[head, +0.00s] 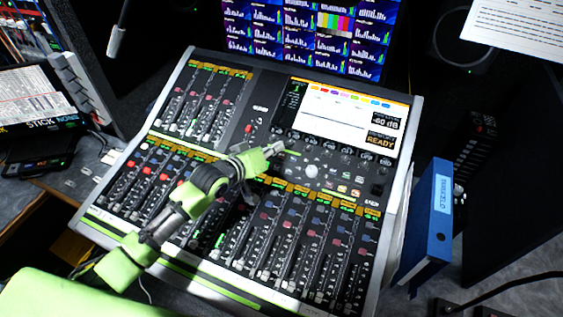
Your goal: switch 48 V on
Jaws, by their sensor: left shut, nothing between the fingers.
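The mixing console (70,222) fills the middle of the head view, with rows of faders and small coloured buttons. My left gripper (279,147) is shut and empty. Its tips are over the console's middle section, just below and left of the console screen (335,112). I cannot tell whether the tips touch the panel. The lettering is too small to read, so I cannot tell which control is marked 48 V. My left arm hides part of the panel beneath it. My right gripper is not in view.
A monitor wall (300,35) stands behind the console. A blue binder (436,215) stands upright close to its right side. A microphone (118,40) hangs at upper left. Boxes and equipment crowd the left side, and a printed sheet (515,25) is at upper right.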

